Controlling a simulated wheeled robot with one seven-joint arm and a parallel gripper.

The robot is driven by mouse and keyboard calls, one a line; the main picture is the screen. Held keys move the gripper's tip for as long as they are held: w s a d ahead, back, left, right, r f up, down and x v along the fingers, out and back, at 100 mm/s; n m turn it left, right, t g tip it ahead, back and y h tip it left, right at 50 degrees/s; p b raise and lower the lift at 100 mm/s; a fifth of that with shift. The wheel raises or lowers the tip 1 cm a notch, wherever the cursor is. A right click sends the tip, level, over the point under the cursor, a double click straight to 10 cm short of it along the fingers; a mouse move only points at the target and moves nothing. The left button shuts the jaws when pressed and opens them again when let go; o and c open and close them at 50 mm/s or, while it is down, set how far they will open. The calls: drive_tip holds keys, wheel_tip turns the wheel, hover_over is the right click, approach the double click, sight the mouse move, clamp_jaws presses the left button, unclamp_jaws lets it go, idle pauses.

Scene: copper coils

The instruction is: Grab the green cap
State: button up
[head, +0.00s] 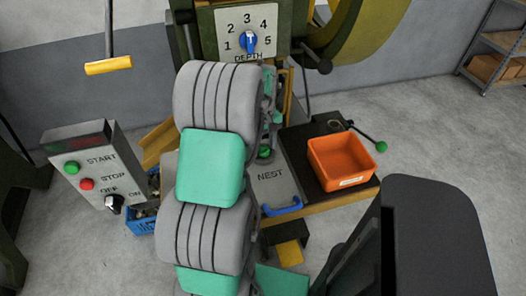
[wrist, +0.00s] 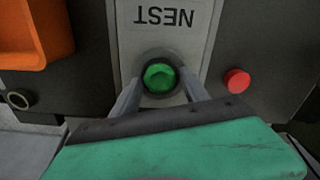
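The green cap (wrist: 160,77) is round and faceted, and it sits in a dark ring on the grey NEST plate (wrist: 185,45) in the wrist view. My gripper (wrist: 159,82) is over it, with one grey finger on each side of the ring. The fingers are apart, and I cannot tell whether their tips touch the ring or cap. In the head view, the NEST plate (head: 271,176) shows to the right of my arm, which covers much of the area around it.
An orange bin (head: 338,163) stands right of the plate, near a green-knobbed lever (head: 381,146). A blue handle (head: 283,208) is at the plate's front. A red knob (wrist: 237,80) is beside the plate. A control box (head: 95,172) and blue crate (head: 141,221) are at left.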

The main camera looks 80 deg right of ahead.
clamp_jaws()
idle(0.3)
drive_tip(key=shift+r, duration=0.2)
